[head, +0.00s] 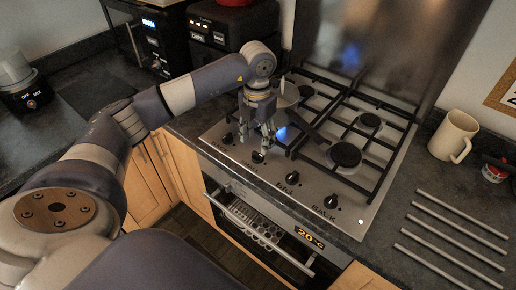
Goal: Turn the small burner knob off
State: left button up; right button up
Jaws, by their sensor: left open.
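The gas hob (215,128) has a row of dark knobs along its front edge. They are a far left knob (228,139), a second knob (258,157), a third knob (292,179) and a right knob (331,201). The labels under the two left knobs are too blurred to read surely, so I cannot tell which is the small burner's. A blue flame (281,132) shows just right of my left gripper (257,138). That gripper is open, points down and is just behind the two left knobs. It hides part of the hob. My right gripper is out of view.
A pan (285,94) with a dark handle sits at the hob's left, close to my gripper. Black grates cover the burners. An oven (250,215) is below.

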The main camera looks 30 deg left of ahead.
aim_at(257, 154)
pick_arm(q)
jog(key=shift+f+p, duration=0.65)
jog(key=shift+f, duration=2.45)
jog(key=shift+c, duration=0.6)
jog(key=c, duration=0.9)
